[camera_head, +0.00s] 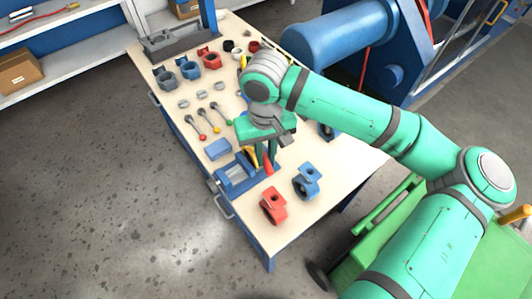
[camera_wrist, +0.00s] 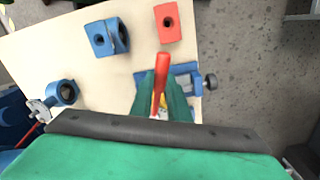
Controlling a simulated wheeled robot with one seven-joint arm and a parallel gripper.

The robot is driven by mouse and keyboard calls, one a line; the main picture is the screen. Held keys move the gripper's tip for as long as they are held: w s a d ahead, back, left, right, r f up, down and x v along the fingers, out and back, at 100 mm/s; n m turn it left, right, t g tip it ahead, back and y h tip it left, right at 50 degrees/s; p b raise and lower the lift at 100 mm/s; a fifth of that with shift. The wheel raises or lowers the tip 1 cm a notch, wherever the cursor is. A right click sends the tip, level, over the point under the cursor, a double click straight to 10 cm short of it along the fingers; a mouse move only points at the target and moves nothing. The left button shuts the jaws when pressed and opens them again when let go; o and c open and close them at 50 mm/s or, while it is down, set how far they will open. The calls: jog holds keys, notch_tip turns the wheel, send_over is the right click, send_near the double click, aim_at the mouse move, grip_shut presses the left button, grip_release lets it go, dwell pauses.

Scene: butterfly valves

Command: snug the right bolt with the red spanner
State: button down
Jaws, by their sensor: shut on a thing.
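My gripper (camera_head: 264,152) is over the workbench, just right of the blue vise (camera_head: 236,178). In the wrist view its two green fingers (camera_wrist: 163,98) are closed on the red spanner (camera_wrist: 162,70), whose red end sticks out past them. The spanner also shows below the gripper in the head view (camera_head: 267,166). Something yellow (camera_head: 254,157) shows beside the fingers; I cannot tell what it is. The vise (camera_wrist: 186,78) lies beside and partly behind the fingers in the wrist view. I cannot make out the right bolt; the fingers and wrist hide part of that area.
A red valve body (camera_head: 273,204) and a blue one (camera_head: 307,181) stand near the bench's front end. Small tools with coloured ends (camera_head: 216,127) and several more valve parts (camera_head: 189,70) lie farther back. A large blue machine (camera_head: 340,35) stands behind the arm.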

jog(key=shift+d, duration=0.2)
jog(key=shift+s+a, duration=0.1)
jog(key=shift+a, duration=0.25)
jog(key=shift+s+f, duration=0.1)
jog(key=shift+f, duration=0.3)
dwell(0.9)
jog(key=shift+d+f, duration=0.15)
jog(key=shift+f, duration=0.05)
dwell(0.5)
jog(key=shift+w+a+m, duration=0.1)
jog(key=shift+a+m, duration=1.2)
jog(key=shift+m, duration=0.5)
jog(key=shift+w+a+m, duration=0.1)
jog(key=shift+a+m, duration=1.2)
jog(key=shift+m, duration=0.5)
